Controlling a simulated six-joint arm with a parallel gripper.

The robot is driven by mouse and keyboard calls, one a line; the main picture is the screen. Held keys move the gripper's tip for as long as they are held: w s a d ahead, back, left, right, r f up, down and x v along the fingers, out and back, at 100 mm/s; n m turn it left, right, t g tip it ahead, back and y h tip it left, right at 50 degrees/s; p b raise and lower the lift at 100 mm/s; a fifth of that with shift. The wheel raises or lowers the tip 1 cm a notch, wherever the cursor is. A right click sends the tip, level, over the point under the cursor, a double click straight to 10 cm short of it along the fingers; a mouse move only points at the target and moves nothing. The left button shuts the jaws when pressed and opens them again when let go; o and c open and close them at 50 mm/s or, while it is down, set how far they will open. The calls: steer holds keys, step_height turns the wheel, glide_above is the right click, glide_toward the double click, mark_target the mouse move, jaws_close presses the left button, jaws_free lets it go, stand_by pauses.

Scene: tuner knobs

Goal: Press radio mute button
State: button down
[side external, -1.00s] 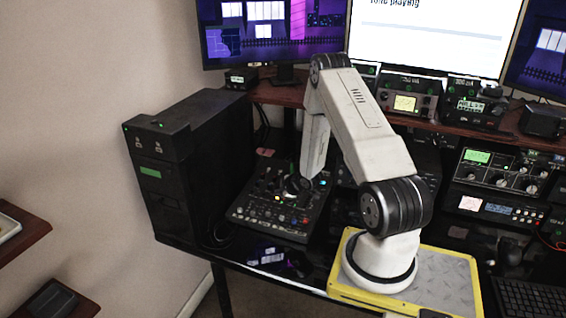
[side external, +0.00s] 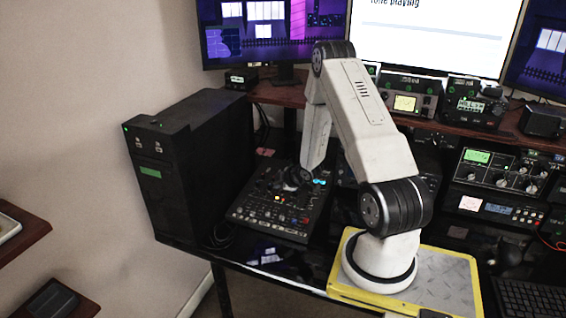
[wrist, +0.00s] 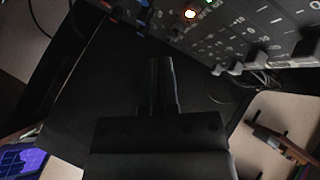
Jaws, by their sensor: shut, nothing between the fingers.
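The radio panel (side external: 262,222) is a dark, sloped box with several knobs, sliders and small buttons, on the desk to the left of my arm's base. A cyan light (side external: 320,182) and a small orange light (side external: 277,198) glow on it. My gripper (side external: 289,186) is dark and small over the panel's far part. In the wrist view my gripper (wrist: 161,62) is shut with nothing in it, and the panel (wrist: 240,30) fills the top right. A bright white-orange button (wrist: 190,14) is lit there. I cannot tell which button is mute, or whether the fingertips touch the panel.
A black computer tower (side external: 190,165) stands close to the panel's left. A shelf (side external: 455,118) with several radios runs behind, under the monitors (side external: 430,35). More radio units (side external: 500,175) are on the right. The desk's front edge lies just in front of the panel.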

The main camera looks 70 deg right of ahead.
mark_target(278, 203)
step_height(278, 203, up, 3)
steer(key=shift+a+r, duration=0.1)
steer(key=shift+a, duration=0.05)
stand_by(0.3)
